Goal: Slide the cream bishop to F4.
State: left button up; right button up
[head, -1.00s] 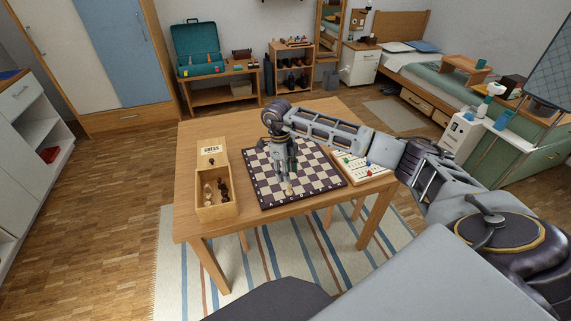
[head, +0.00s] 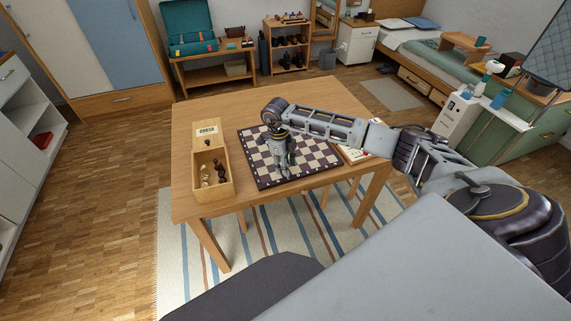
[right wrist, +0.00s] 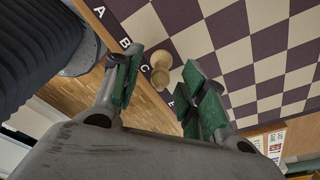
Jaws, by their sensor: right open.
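The chessboard (head: 318,158) has brown and cream squares and lies on the wooden table. In the right wrist view a cream piece (right wrist: 160,62), which looks like the bishop, stands near the lettered edge of the board (right wrist: 225,25), close to the letter C. My right gripper (head: 285,175) is over the front part of the board in the head view and hides the piece there. In the right wrist view the green-padded fingers of this gripper (right wrist: 163,72) are apart, one on either side of the piece. I cannot tell whether they touch it.
A wooden box (head: 199,193) with dark and cream pieces stands left of the board, its lid marked CHESS (head: 207,130) behind it. The back of the table (head: 235,102) is clear.

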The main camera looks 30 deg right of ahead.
grip_shut()
jog(key=shift+d, duration=0.1)
